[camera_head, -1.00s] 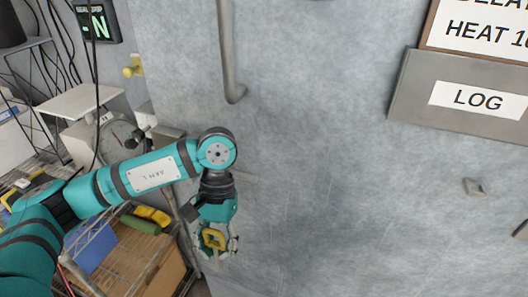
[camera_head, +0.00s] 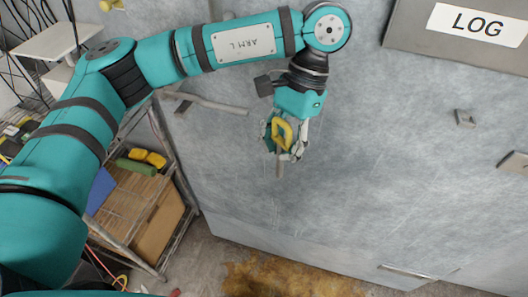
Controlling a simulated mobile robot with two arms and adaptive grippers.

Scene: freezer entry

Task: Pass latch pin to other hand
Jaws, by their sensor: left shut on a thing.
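The latch pin (camera_head: 280,166) has a yellow loop handle and a grey shaft. My left gripper (camera_head: 284,146) is shut on the latch pin at its handle. The shaft points down below the fingers. The gripper hangs in front of the grey door panel, near the picture's middle. Part of the handle is hidden by the fingers. My right gripper is not in view.
A wire shelf rack (camera_head: 160,250) with a cardboard box (camera_head: 158,224) and green and yellow items stands at left. The grey door panel (camera_head: 390,160) fills the right. A log box (camera_head: 455,35) and a small bracket (camera_head: 465,118) are fixed there. A brown stain (camera_head: 290,278) marks the floor.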

